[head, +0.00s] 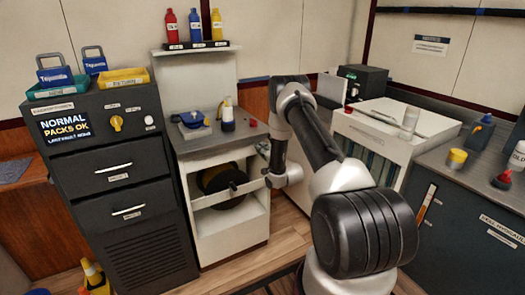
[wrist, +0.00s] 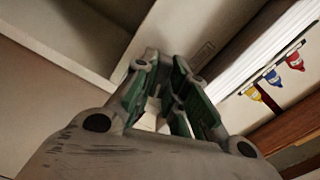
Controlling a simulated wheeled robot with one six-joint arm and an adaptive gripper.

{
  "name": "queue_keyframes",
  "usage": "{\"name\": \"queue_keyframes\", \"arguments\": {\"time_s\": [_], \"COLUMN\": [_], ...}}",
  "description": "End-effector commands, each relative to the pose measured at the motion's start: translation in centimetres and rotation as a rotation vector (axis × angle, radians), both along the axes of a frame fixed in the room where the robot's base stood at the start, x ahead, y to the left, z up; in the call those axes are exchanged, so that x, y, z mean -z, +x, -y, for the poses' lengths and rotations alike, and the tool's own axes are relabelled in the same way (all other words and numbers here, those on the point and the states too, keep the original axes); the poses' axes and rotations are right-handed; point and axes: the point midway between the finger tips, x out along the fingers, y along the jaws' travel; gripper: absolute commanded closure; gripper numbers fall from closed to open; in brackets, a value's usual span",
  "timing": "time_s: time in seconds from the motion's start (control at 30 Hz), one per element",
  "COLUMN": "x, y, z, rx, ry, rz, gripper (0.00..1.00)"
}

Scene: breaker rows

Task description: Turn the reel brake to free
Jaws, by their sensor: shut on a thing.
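The reel (head: 222,180), dark with a yellow part, sits in the open bay of the pale cabinet in the head view. A pale bar (head: 225,193) with a small dark knob crosses in front of it. My gripper (head: 266,168) is at the right front edge of this cabinet, near the bar's right end; its fingers are small and partly hidden there. In the wrist view my gripper (wrist: 170,85) shows green-padded fingers closed around a pale piece, which seems to be the reel brake. The brake's shape and position marks are mostly hidden by the fingers.
A dark drawer cabinet (head: 118,165) stands to the left. A white-topped unit (head: 380,120) and a dark counter (head: 455,215) stand to the right. Bottles (head: 194,26) line a shelf above the reel cabinet. The wooden floor (head: 245,262) before the cabinet is clear.

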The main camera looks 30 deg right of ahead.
Motion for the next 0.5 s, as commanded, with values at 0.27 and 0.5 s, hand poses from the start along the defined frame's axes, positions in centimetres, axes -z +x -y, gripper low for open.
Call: {"name": "queue_keyframes", "arguments": {"time_s": [0.27,0.5], "x": [0.1,0.13], "y": [-0.06,-0.07], "z": [0.01,0.0], "rx": [0.0,0.0], "ry": [-0.263,-0.49], "rz": [0.007,0.014], "gripper": [1.0,1.0]}}
